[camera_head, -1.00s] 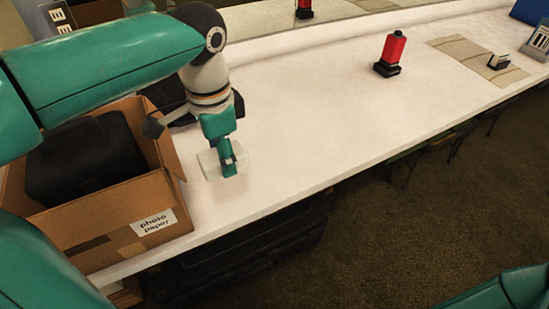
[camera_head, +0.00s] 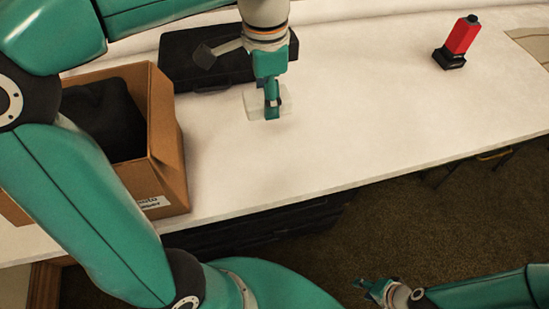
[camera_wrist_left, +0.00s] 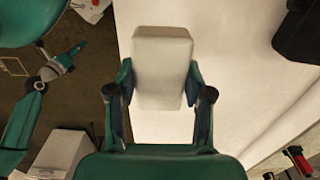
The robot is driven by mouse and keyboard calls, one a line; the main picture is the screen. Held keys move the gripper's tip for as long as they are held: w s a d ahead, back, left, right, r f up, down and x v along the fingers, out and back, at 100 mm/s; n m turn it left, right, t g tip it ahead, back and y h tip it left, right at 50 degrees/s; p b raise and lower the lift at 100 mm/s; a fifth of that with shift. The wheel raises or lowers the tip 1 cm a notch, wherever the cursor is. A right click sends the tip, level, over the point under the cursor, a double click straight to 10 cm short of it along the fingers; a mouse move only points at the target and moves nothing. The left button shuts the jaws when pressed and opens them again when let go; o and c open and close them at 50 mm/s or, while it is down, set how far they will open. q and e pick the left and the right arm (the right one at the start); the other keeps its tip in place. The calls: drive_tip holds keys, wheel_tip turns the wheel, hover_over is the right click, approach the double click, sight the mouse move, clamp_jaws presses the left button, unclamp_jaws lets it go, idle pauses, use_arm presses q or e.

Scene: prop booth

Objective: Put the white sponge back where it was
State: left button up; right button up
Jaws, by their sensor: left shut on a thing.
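The white sponge (camera_head: 254,103) is a pale block at the white table, in front of a black case. My left gripper (camera_head: 271,112) points down over it and is shut on it. In the left wrist view the sponge (camera_wrist_left: 161,68) sits between the two fingers of the left gripper (camera_wrist_left: 161,90). Whether the sponge touches the table top is hard to tell. My right gripper (camera_head: 374,290) is low at the bottom right, off the table's front edge, over the carpet; its fingers are too small to read clearly.
An open cardboard box (camera_head: 168,140) with a black thing (camera_head: 108,115) inside stands at the left. A black case (camera_head: 190,62) lies behind the left gripper. A red and black object (camera_head: 460,40) stands at the back right. The white table (camera_head: 350,110) is clear between.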

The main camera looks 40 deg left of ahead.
sight(271, 163)
use_arm(q)
drive_tip(key=shift+w+d, duration=0.15)
drive_tip(key=shift+d, duration=0.05)
wheel_tip(271, 163, down, 20)
drive_tip(key=b, duration=0.3)
drive_tip(key=o, duration=1)
wheel_tip(271, 163, up, 12)
drive_tip(key=shift+p, duration=0.8)
